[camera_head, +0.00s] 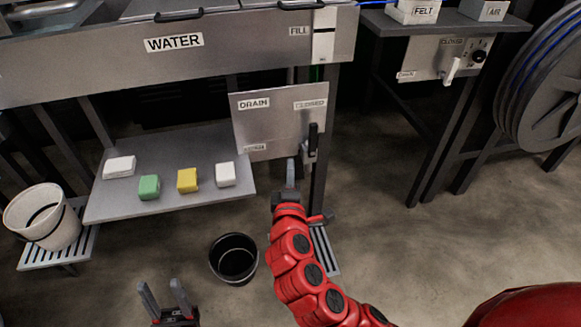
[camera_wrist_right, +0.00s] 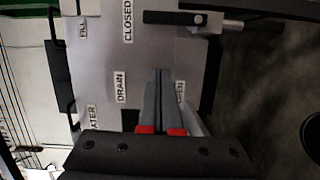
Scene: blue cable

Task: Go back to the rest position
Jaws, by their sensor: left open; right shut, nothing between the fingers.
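My right gripper (camera_head: 291,172) hangs on the red arm in front of the lower right part of the grey DRAIN panel (camera_head: 272,122). Its two fingers are together with nothing between them; this also shows in the right wrist view (camera_wrist_right: 159,74). A dark lever (camera_head: 312,140) stands on the panel's right side, just right of and above the fingertips, with no grip on it. In the wrist view the fingers partly hide the OPEN label (camera_wrist_right: 181,92). My left gripper (camera_head: 163,287) is at the bottom of the head view, fingers apart and empty, above the floor.
The WATER tank (camera_head: 100,65) stands behind. A shelf (camera_head: 110,210) holds several coloured blocks. A white bucket (camera_head: 58,225) is at left, a black bucket (camera_head: 233,258) between my arms. A second table (camera_head: 450,22) and a hose reel (camera_head: 545,90) are at right. Floor at centre right is clear.

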